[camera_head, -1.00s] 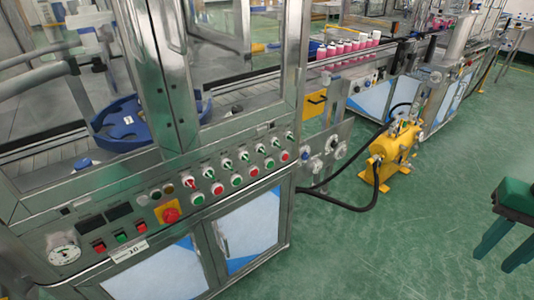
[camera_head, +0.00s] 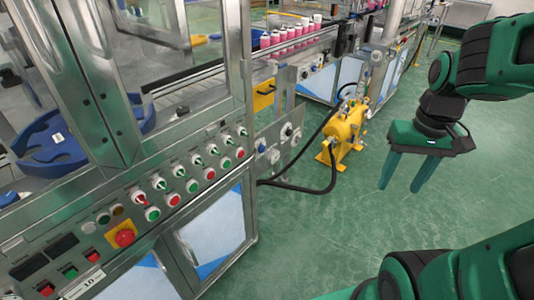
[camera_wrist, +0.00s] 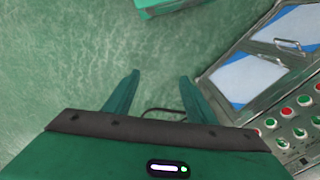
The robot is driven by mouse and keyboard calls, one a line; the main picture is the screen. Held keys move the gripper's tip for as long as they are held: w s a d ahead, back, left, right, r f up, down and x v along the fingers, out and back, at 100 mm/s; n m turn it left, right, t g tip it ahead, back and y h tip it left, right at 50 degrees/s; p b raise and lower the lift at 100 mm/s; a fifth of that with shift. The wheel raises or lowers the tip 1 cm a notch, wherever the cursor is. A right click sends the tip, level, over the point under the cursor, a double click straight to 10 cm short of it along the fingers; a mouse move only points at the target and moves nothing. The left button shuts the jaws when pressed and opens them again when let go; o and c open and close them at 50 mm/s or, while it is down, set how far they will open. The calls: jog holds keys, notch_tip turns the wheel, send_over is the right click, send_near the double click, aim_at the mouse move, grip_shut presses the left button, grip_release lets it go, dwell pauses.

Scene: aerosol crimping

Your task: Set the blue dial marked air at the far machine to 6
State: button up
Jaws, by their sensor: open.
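My gripper (camera_head: 405,186) is open and empty, pointing down over the green floor at the right of the head view. Its two fingers (camera_wrist: 158,95) also show apart in the wrist view, with only floor between their tips. The far machine (camera_head: 340,75) stands at the back beyond the yellow pump, with a few small fittings on its front. A blue dial marked air cannot be made out on it; it is too small or hidden. My gripper is well apart from any machine.
The near machine's panel (camera_head: 140,225) carries several red, green and white knobs and a red emergency button (camera_head: 124,237). A yellow pump (camera_head: 345,132) with a black hose (camera_head: 310,188) stands on the floor. Pink cans (camera_head: 290,36) line the conveyor. Floor right of the pump is clear.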

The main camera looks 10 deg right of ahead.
jog(key=w+a+f+n+t+y, duration=0.1)
jog(key=w+f+n, duration=0.2)
jog(key=w, duration=0.6)
jog(key=w+f+n, duration=0.3)
jog(key=w, duration=0.5)
jog(key=n+t+y, duration=0.4)
jog(key=t+y, duration=0.6)
jog(key=t, duration=0.3)
send_near(263, 149)
jog(key=x, duration=0.8)
jog(key=shift+w+f, duration=0.1)
jog(key=shift+f, duration=0.1)
jog(key=c, duration=0.9)
jog(key=shift+d, duration=0.1)
jog(key=shift+c, duration=0.7)
